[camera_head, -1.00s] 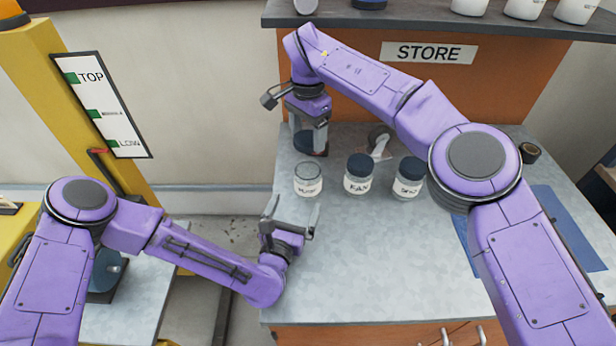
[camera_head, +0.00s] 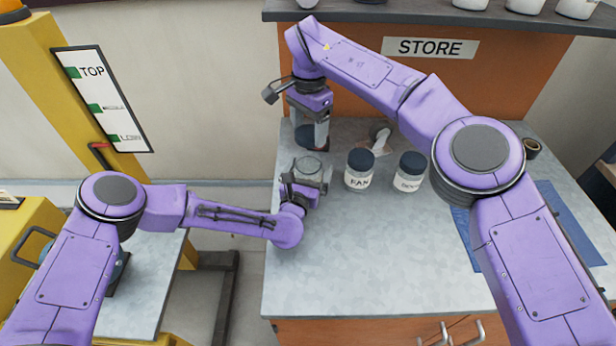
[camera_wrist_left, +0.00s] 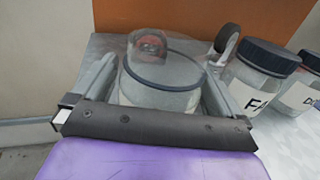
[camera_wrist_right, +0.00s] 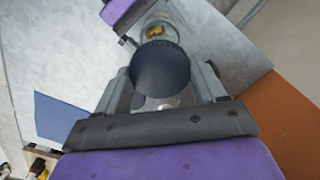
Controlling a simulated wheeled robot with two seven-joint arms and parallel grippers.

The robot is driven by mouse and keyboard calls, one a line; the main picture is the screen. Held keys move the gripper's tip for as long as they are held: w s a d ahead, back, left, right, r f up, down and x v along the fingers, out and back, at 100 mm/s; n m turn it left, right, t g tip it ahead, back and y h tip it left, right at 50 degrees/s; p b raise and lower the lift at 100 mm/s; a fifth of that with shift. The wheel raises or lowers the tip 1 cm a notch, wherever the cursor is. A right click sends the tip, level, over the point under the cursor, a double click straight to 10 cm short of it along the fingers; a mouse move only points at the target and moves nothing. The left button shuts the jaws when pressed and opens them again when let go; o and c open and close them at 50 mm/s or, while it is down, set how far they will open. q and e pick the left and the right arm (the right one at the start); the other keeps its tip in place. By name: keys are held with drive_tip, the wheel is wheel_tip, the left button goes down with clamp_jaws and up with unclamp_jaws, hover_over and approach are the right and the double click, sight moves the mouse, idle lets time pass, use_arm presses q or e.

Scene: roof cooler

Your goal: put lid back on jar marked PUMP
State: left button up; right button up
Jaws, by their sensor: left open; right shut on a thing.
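The lidless glass jar (camera_head: 308,166) stands on the grey counter at the left of a row of jars. Its label is hidden behind my left gripper (camera_head: 307,181). That gripper is open, with one finger on each side of the jar, as the left wrist view shows the jar (camera_wrist_left: 160,92) between them. My right gripper (camera_head: 311,140) is shut on a dark lid (camera_head: 306,133), held beyond the jar. In the right wrist view the lid (camera_wrist_right: 161,70) sits between the fingers, with the jar (camera_wrist_right: 157,28) past it and something brass-coloured inside.
A jar labelled FAN (camera_head: 359,171) and another dark-lidded jar (camera_head: 409,174) stand to the right, close by. A small roller-like thing (camera_head: 380,137) lies behind them. A blue mat (camera_head: 562,230) is at right. The front of the counter is clear.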

use_arm(q)
drive_tip(key=shift+w, duration=0.15)
drive_tip(key=c, duration=1.4)
use_arm(e)
hover_over(308, 154)
drive_tip(key=s, duration=0.3)
drive_tip(key=shift+w+f, duration=0.15)
drive_tip(key=shift+f, duration=2.4)
drive_tip(key=shift+f, duration=0.85)
drive_tip(key=shift+f, duration=0.55)
